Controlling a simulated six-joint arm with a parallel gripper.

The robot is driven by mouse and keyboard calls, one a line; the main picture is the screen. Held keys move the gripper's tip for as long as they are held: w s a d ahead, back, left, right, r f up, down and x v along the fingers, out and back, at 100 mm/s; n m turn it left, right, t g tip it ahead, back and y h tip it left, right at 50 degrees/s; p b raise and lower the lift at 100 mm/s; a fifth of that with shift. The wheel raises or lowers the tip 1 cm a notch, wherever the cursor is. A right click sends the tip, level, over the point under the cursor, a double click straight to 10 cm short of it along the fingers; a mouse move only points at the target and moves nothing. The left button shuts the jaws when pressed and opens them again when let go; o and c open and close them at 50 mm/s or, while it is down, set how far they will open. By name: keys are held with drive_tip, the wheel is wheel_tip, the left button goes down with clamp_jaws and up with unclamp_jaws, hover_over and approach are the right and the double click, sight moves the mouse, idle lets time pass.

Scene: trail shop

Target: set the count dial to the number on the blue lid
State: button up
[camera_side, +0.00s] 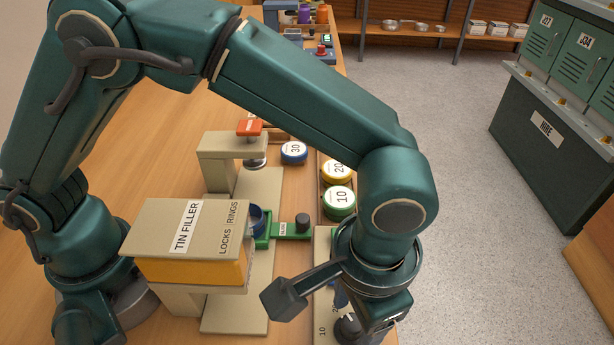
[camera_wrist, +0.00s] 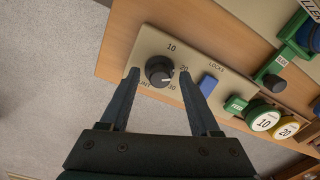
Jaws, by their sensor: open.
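The count dial (camera_wrist: 159,70) is a dark round knob on a beige panel with marks 10, 20 and 30. A pale mark on it faces the 20 and 30 side; I cannot tell exactly which number it points at. My gripper (camera_wrist: 158,74) is open, one finger on either side of the knob, with no clear contact visible. In the side view the dial (camera_side: 347,328) is partly hidden by my wrist. The blue lid (camera_side: 293,151) reads 30 and lies flat on the bench beyond the tin filler (camera_side: 188,228).
A yellow lid (camera_side: 337,171) reading 20 and a green lid (camera_side: 340,198) reading 10 lie in a wooden tray. A blue button (camera_wrist: 208,82) by the word LOCKS is close to my right finger. A green slide (camera_side: 290,231) with a dark knob holds a blue tin (camera_side: 257,218) at the filler.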

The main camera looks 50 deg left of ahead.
clamp_jaws()
drive_tip(key=m, duration=1.1)
drive_tip(key=shift+a+m, duration=0.1)
drive_tip(key=shift+m, duration=0.2)
idle(0.6)
unclamp_jaws()
